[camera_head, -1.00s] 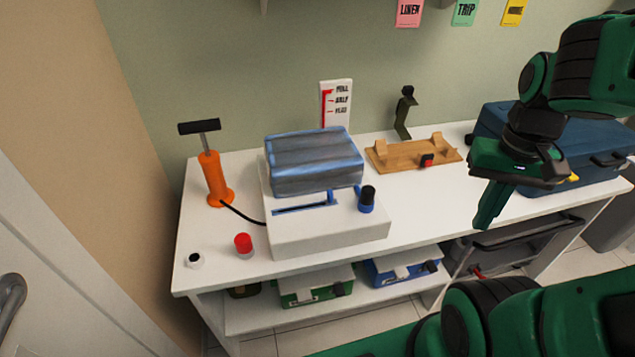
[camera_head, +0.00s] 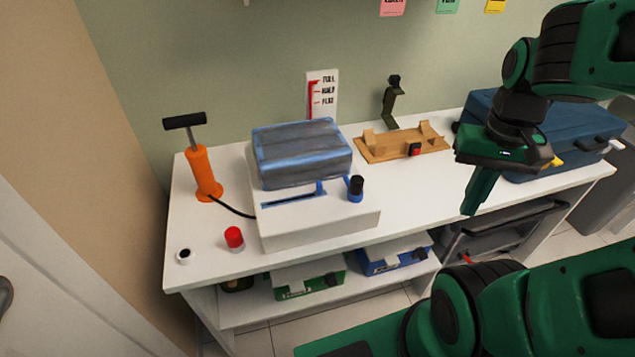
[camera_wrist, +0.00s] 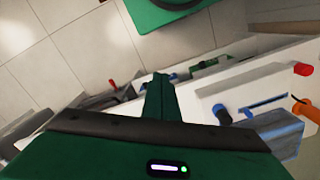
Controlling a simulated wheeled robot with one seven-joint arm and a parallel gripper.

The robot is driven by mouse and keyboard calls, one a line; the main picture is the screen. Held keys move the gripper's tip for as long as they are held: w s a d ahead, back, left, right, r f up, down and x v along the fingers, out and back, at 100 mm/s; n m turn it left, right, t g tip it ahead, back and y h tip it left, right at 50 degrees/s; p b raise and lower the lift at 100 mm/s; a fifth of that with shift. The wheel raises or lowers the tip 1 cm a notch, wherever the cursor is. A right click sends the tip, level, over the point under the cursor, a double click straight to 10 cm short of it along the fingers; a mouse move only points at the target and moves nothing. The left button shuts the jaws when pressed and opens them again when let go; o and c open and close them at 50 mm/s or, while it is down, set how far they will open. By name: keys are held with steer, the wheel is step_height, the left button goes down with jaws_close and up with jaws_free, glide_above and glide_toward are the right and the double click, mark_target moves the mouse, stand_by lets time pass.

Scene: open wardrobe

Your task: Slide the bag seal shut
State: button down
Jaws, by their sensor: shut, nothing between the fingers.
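The bag (camera_head: 302,152), clear with blue edges and grey folded contents, lies on top of a white box (camera_head: 320,226) on the table. A blue seal slider (camera_head: 320,188) stands at the right end of a blue slot (camera_head: 290,197) in front of the bag. A black-capped blue valve (camera_head: 356,188) stands to its right. My gripper (camera_head: 470,212) is shut and empty, pointing down over the right part of the table, well right of the box. In the wrist view the slot (camera_wrist: 266,104) and the valve (camera_wrist: 222,114) lie right of my gripper (camera_wrist: 160,78).
An orange hand pump (camera_head: 203,174) with a black hose stands left of the box. A red knob (camera_head: 234,237) is at the front. A wooden stand (camera_head: 400,146) and a blue suitcase (camera_head: 545,140) are behind my gripper.

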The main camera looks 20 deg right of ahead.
steer(key=c, duration=2.3)
jaws_free()
steer(key=o, duration=0.5)
steer(key=shift+s+r, duration=0.35)
steer(key=n, duration=0.6)
glide_above(319, 182)
step_height(319, 182, down, 4)
step_height(319, 182, down, 10)
steer(key=shift+c, duration=0.3)
